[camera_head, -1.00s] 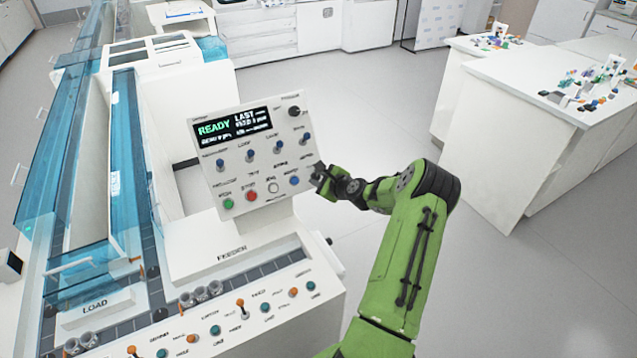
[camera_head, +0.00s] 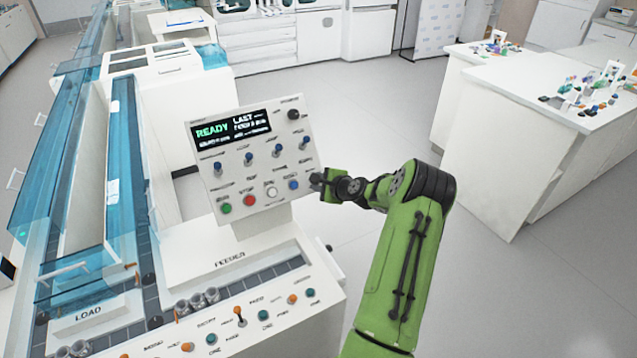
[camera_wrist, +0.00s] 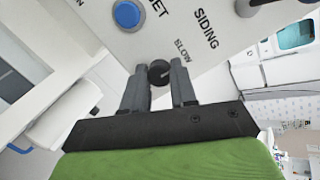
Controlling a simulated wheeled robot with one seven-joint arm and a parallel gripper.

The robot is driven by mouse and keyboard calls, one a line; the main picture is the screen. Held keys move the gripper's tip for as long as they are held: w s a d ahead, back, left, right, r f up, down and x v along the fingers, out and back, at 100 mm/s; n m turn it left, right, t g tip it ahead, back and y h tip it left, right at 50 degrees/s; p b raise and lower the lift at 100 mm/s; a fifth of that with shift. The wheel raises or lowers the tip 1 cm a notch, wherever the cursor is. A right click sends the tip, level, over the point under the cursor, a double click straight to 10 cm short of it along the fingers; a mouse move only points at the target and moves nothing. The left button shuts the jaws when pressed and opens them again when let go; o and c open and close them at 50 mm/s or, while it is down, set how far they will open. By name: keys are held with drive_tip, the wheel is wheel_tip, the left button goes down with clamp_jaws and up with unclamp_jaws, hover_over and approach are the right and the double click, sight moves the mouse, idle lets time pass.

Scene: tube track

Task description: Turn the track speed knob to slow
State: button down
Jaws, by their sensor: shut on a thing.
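The control panel (camera_head: 255,160) is a tilted white box with a READY display, toggles and coloured buttons. My gripper (camera_head: 318,180) is at the panel's right edge, low down. In the wrist view, a small dark round knob (camera_wrist: 158,72) sits between the two fingertips of my gripper (camera_wrist: 160,80), and they are closed on its sides. The printed word SLOW stands just beyond the knob on the panel face, with SIDING farther up. The knob's pointer setting is not clear. In the head view my gripper hides the knob.
A blue button (camera_wrist: 127,14) is near the fingers. Another black knob (camera_head: 293,115) is at the panel's upper right. Below is the feeder deck (camera_head: 225,290) with toggles and buttons. Blue covered track (camera_head: 75,165) runs at the left. Open floor lies to the right.

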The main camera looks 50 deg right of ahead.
drive_tip(key=c, duration=0.9)
unclamp_jaws()
drive_tip(key=v, duration=1.6)
drive_tip(key=shift+f, duration=0.1)
